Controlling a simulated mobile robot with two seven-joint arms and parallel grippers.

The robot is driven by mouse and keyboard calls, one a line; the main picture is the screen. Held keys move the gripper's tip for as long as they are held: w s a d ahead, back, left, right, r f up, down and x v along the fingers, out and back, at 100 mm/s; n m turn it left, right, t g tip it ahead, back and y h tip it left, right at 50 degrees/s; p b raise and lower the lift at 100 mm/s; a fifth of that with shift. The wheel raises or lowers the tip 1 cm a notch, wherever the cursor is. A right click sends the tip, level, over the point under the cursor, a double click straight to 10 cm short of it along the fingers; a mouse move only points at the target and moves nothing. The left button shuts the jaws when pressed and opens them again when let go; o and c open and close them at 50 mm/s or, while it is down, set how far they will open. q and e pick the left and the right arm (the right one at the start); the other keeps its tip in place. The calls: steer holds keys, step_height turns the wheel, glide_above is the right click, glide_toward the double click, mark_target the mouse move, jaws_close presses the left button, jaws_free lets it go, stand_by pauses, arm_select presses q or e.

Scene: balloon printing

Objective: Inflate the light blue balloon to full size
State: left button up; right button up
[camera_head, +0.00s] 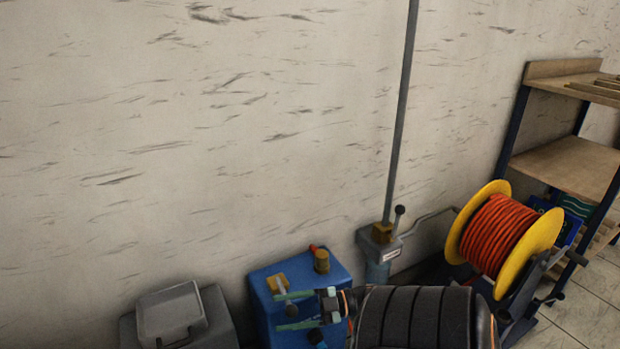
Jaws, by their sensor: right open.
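No light blue balloon shows in the head view. A blue box-shaped unit (262,281) with brass-coloured fittings (321,261) and a small red part stands near the bottom centre, against the wall. My right gripper (280,312) is open, its two greenish fingers pointing left in front of the blue unit. I see nothing between the fingers. Whether they touch the unit, I cannot tell. My dark padded right arm hides part of the area right of the unit. My left gripper is not in view.
A grey case (172,314) stands left of the blue unit. A grey valve post with a lever (379,253) and a vertical pipe (401,120) are at the wall. A yellow reel of orange hose (497,232) and a wooden shelf (566,163) stand at right.

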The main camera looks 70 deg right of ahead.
steer(key=b+v, duration=0.1)
steer(key=v, duration=0.9)
steer(key=shift+s+d, duration=0.25)
steer(key=shift+d, duration=0.05)
